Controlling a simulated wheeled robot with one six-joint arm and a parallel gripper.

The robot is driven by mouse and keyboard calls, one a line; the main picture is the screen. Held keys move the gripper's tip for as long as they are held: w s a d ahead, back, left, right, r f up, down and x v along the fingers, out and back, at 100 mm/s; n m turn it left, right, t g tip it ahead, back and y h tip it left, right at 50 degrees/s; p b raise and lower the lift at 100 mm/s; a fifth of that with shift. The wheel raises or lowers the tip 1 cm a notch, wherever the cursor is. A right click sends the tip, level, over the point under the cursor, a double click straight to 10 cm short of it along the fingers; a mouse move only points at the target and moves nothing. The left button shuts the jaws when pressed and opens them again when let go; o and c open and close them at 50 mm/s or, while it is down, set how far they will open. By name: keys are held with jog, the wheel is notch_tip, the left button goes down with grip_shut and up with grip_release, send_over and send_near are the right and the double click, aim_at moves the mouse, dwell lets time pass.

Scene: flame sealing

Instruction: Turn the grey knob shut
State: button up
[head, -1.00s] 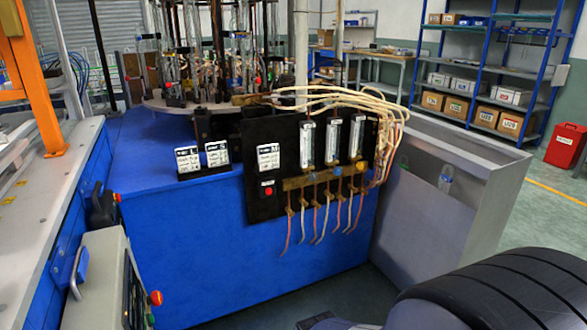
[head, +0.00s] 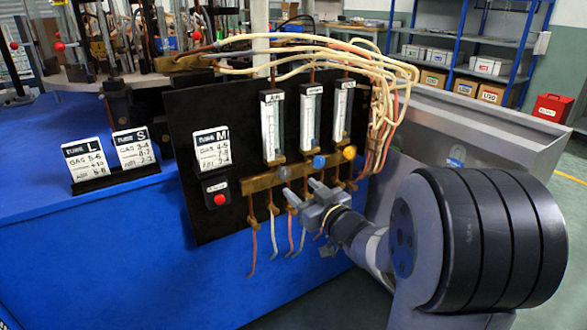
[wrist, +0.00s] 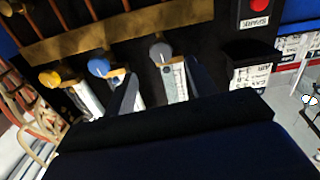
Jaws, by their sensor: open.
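The grey knob (head: 284,173) is the leftmost of three knobs on the brass bar, below the gauge marked AIR. In the wrist view, where the panel appears upside down, the grey knob (wrist: 160,50) shows just beyond and between my fingertips. My gripper (head: 301,188) is open and empty, in front of the panel, slightly below and right of the grey knob in the head view. Its two fingers also show in the wrist view (wrist: 161,68). I cannot tell how far the tips stand from the knob; no contact shows.
The blue knob (head: 319,162) and yellow knob (head: 349,152) sit to the right on the same bar. Hoses hang below it. A red button (head: 220,199) is at the panel's lower left. Cards (head: 134,148) stand left on the blue bench. Pale tubes (head: 385,100) loop at the right.

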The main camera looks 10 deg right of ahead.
aim_at(285, 175)
jog(key=b+x, duration=0.2)
jog(key=x, duration=0.8)
jog(key=shift+w+a+b, duration=0.15)
jog(key=shift+w+b, duration=0.15)
jog(key=shift+w, duration=0.1)
jog(key=shift+c, duration=0.2)
jog(key=c, duration=0.9)
jog(key=shift+r, duration=0.1)
